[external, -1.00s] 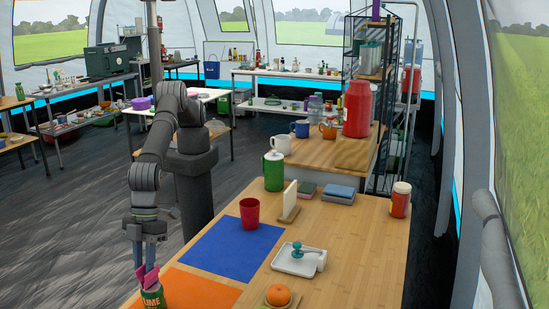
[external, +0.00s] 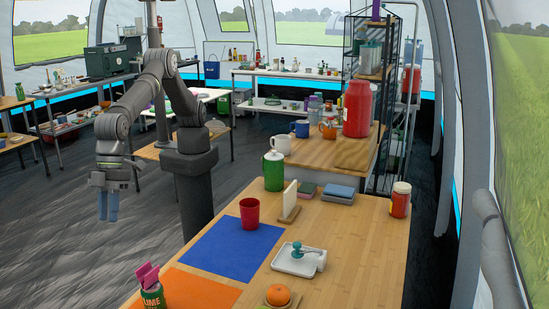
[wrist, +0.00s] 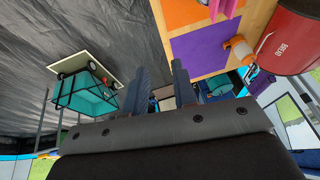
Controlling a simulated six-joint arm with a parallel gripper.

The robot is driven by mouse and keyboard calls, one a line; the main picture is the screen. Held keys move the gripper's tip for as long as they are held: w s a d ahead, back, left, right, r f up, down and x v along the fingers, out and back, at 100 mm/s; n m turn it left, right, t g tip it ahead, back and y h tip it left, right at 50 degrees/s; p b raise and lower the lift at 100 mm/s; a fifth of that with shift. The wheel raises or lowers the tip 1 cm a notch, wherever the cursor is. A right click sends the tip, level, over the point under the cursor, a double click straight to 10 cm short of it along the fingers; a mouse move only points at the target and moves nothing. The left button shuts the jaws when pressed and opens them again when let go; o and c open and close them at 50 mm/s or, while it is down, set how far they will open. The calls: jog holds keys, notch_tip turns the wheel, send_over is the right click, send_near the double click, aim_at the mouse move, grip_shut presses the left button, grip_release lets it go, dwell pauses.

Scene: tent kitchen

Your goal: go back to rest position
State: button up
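My gripper (external: 108,207) hangs fingers-down over the grey floor, left of the table, empty and apart from everything. In the wrist view its two fingers (wrist: 159,88) stand apart with a clear gap between them, so it is open. My arm is bent, with its elbow high above the base. The green can with a "LIME" label (external: 152,299) stands at the table's near left corner, partly cut off by the frame. Pink packets (external: 147,275) stick up out of it.
On the wooden table (external: 365,250) are an orange mat (external: 200,289), a blue mat (external: 233,249), a red cup (external: 250,213), a white tray (external: 296,262) and an orange fruit (external: 278,295). The floor around my gripper is clear.

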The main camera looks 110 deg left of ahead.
jog(key=w+a+f, duration=0.1)
jog(key=a+f, duration=0.4)
jog(key=a, duration=0.6)
jog(key=w+a+f, duration=0.1)
jog(key=a+f, duration=0.5)
jog(key=a, duration=0.5)
jog(key=shift+w+a+n, duration=0.2)
jog(key=shift+a+n, duration=0.15)
jog(key=shift+n, duration=0.05)
jog(key=d+r, duration=0.3)
jog(key=d, duration=0.5)
jog(key=s+d+r, duration=0.1)
jog(key=d+r, duration=0.3)
jog(key=d, duration=0.4)
jog(key=shift+d+r+m, duration=0.15)
jog(key=shift+d+m, duration=0.2)
jog(key=shift+m, duration=0.05)
jog(key=shift+s, duration=0.1)
